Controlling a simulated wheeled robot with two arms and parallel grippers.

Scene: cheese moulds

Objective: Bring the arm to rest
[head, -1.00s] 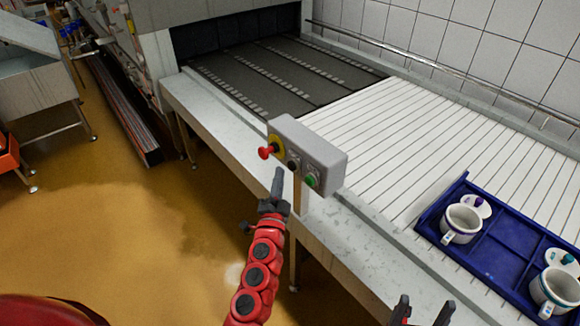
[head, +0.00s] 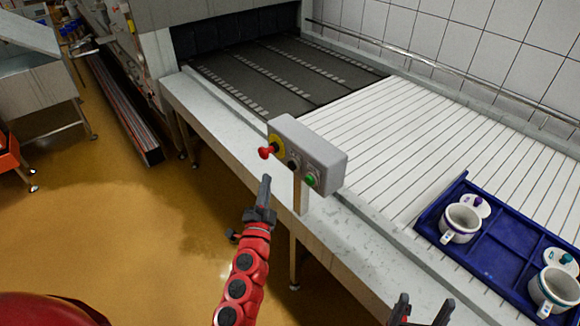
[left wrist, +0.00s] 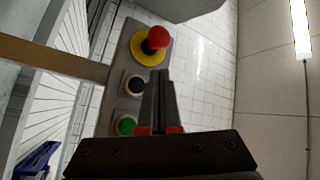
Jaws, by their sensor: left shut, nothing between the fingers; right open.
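My left gripper (head: 265,190) is shut and empty. It is just left of and below the grey control box (head: 310,152), apart from it. The box carries a red stop button on a yellow ring (head: 269,150), a black button (head: 293,163) and a green button (head: 311,179). In the left wrist view the shut fingers (left wrist: 158,80) point up in front of the box, with the red button (left wrist: 157,38) beyond the tips and the green button (left wrist: 126,124) to their left. My right gripper (head: 421,308) is open and empty at the bottom edge, only its fingertips showing.
A blue tray (head: 487,248) with white mould cups (head: 460,222) and lids stands on the white slatted conveyor (head: 450,140) at right. A dark belt (head: 290,75) leads into a machine behind. The yellow floor (head: 130,220) left of the conveyor frame is clear.

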